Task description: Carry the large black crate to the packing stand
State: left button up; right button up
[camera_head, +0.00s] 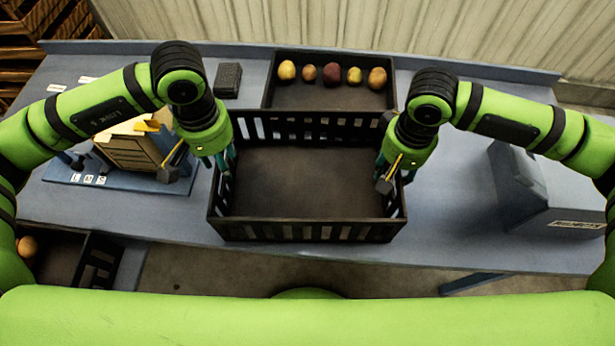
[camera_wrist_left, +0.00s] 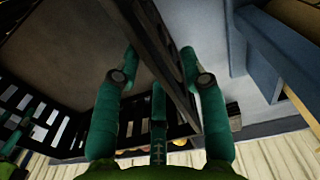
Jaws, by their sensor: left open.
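The large black crate (camera_head: 300,220) sits upright on the blue-grey table, empty, with slatted walls. My left gripper (camera_head: 214,162) is at its left wall. In the left wrist view, the open fingers of my left gripper (camera_wrist_left: 160,82) stand on either side of the crate's wall (camera_wrist_left: 160,50), one inside and one outside. My right gripper (camera_head: 396,172) is down at the crate's right wall; the arm and wall partly hide its fingers, and I cannot tell whether they grip. I cannot identify the packing stand in these views.
A dark tray (camera_head: 340,98) with several potatoes stands just behind the crate. A wooden drawer unit (camera_head: 130,152) is on the left. A grey sloped housing (camera_head: 550,185) is on the right. Another dark crate (camera_head: 98,262) with a potato lies low at the front left.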

pick_arm(q)
grip_shut()
pick_arm(e)
grip_shut()
pick_arm(q)
jog(key=shift+r, duration=0.15)
pick_arm(e)
jog(key=shift+r, duration=0.15)
